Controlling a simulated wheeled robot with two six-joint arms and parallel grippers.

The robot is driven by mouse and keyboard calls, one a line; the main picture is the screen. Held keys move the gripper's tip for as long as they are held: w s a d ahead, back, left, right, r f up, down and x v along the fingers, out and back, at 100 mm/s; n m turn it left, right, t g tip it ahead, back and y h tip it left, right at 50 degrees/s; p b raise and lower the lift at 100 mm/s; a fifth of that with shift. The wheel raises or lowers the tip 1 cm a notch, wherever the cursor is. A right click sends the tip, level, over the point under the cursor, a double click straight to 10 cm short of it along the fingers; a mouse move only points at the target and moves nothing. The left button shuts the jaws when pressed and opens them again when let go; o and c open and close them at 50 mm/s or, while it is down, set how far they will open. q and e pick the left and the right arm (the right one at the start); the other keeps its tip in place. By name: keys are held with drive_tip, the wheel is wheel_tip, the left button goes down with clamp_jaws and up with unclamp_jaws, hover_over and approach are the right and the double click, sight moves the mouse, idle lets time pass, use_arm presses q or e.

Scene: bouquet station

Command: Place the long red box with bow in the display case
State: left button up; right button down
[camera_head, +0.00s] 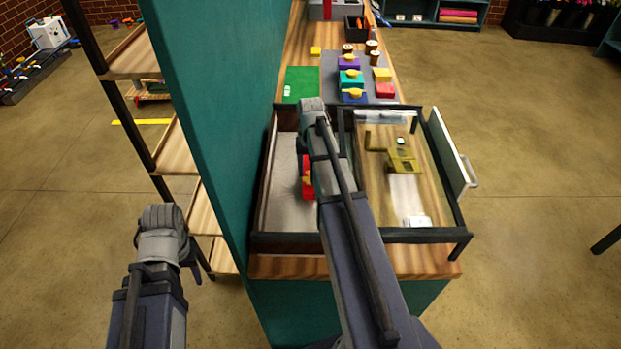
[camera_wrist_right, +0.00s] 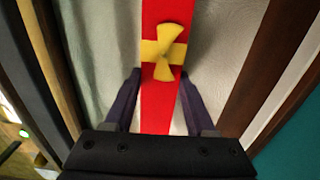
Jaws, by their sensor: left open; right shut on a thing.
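The long red box (camera_wrist_right: 161,112) with a yellow bow (camera_wrist_right: 163,52) lies between the fingers of my right gripper (camera_wrist_right: 159,84), which is shut on it. In the head view, part of the red box (camera_head: 306,188) shows beside my right arm, inside the left part of the dark-framed display case (camera_head: 285,238). The pale case floor (camera_head: 287,190) shows below it. I cannot tell whether the box touches the floor. My right arm hides the gripper and much of the box there. My left gripper (camera_head: 188,262) is open and empty, left of the teal panel.
The case's right part holds a gold object (camera_head: 401,157) and a small white item (camera_head: 416,221). A white panel with a handle (camera_head: 452,152) stands at its right. Behind are a green mat (camera_head: 301,83) and a grey board (camera_head: 352,63) with small colored boxes. A teal panel (camera_head: 215,120) stands left.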

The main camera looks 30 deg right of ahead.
sight(310, 171)
wheel_tip(310, 171, down, 2)
drive_tip(key=shift+f+b, duration=0.15)
drive_tip(key=shift+b, duration=0.5)
use_arm(q)
wheel_tip(310, 171, down, 2)
drive_tip(key=shift+f, duration=0.15)
use_arm(e)
drive_tip(key=shift+c, duration=1.2)
unclamp_jaws()
use_arm(q)
wheel_tip(310, 171, up, 12)
drive_tip(key=p, duration=1.2)
drive_tip(key=shift+r, duration=0.2)
use_arm(e)
wheel_tip(310, 171, up, 12)
drive_tip(key=shift+r, duration=0.2)
